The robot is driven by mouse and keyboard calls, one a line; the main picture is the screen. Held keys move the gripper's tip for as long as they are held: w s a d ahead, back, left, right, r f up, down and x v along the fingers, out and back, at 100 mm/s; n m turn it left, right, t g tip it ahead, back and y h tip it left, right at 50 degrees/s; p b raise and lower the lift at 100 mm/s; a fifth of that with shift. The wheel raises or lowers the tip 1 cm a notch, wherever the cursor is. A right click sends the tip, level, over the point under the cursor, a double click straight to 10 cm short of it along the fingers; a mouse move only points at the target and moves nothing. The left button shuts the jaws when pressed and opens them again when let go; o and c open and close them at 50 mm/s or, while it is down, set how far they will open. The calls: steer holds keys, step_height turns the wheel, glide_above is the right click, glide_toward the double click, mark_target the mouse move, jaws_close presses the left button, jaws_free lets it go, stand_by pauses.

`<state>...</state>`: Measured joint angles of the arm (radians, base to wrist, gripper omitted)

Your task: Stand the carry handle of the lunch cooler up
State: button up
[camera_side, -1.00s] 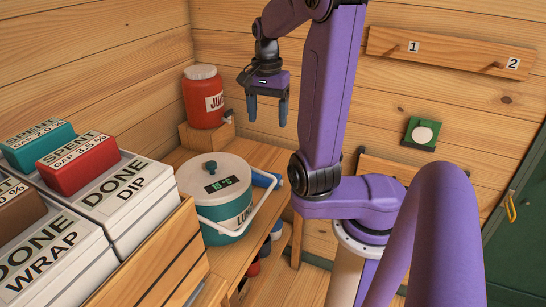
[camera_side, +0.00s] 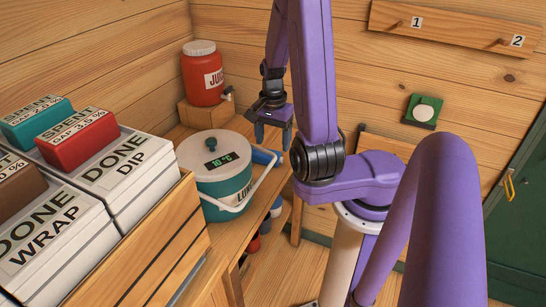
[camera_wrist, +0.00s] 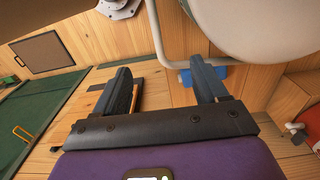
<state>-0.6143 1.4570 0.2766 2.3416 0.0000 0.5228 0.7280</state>
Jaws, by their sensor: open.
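The lunch cooler (camera_side: 222,188) is a teal drum with a pale lid, standing on a wooden bench in the side view. Its lid (camera_wrist: 265,22) fills the upper right of the wrist view. The white carry handle (camera_side: 262,182) is tilted down, looping low around the cooler's front right side. It shows as a curved bar (camera_wrist: 158,42) beyond my fingertips in the wrist view. My gripper (camera_side: 271,126) is open and empty, above and right of the cooler, pointing down. Its two fingers (camera_wrist: 160,78) are apart, with the handle not between them.
A red juice jug (camera_side: 204,78) stands on a wooden block behind the cooler. A blue object (camera_side: 266,156) lies on the bench right beside the cooler. Stacked DONE boxes (camera_side: 125,165) and a wooden crate (camera_side: 160,235) stand left. A wooden peg board (camera_side: 450,28) is on the back wall.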

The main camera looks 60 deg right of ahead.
mark_target(273, 160)
steer(key=shift+f, duration=4.3)
steer(key=c, duration=1.2)
steer(key=shift+c, duration=0.2)
steer(key=shift+r, duration=1.5)
steer(key=shift+r, duration=0.1)
